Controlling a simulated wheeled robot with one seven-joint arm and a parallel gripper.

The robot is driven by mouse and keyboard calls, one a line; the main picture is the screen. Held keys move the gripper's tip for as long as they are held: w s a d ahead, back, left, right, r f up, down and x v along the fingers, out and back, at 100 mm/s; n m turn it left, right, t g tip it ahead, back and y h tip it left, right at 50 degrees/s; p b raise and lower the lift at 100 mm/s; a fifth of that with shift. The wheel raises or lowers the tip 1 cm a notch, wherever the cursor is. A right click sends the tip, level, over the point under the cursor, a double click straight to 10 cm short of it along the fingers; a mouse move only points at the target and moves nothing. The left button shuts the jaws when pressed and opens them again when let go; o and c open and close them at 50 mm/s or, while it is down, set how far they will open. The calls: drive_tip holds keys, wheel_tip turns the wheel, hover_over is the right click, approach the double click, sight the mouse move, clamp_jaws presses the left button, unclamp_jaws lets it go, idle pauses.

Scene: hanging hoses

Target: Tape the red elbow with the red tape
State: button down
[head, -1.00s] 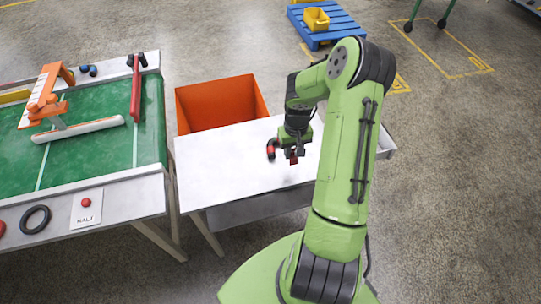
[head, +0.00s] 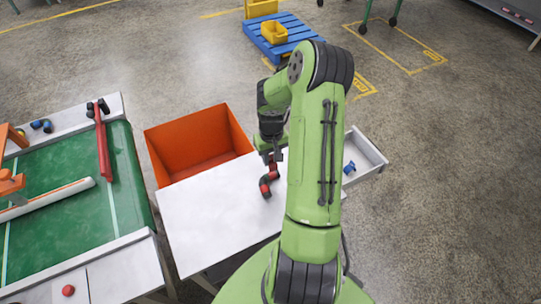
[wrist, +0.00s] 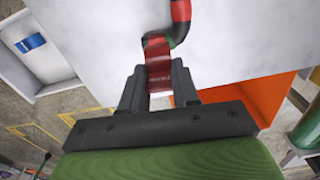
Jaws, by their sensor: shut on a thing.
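The elbow (head: 265,188) is a curved tube of red and black bands on the white tabletop. It also shows at the top of the wrist view (wrist: 181,12). My gripper (head: 271,154) is just beyond its far end in the head view. In the wrist view my gripper (wrist: 158,82) is shut on a red piece with faint print, which looks like the red tape (wrist: 157,55). The tape is right beside the elbow's black bend and overlaps it in the picture. I cannot tell whether they touch. My arm hides part of the table.
An orange bin (head: 198,140) stands beyond the white table (head: 205,225). A white tray (head: 372,150) at the right holds a blue item (head: 349,168). The tabletop left of the elbow is clear.

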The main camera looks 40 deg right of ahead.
sight(271, 175)
drive_tip(key=shift+f+b, duration=1.35)
drive_tip(key=shift+f, duration=0.6)
drive_tip(key=shift+f, duration=0.15)
drive_tip(key=shift+f+b, duration=1)
drive_tip(key=shift+f+b, duration=0.5)
drive_tip(key=shift+f, duration=0.15)
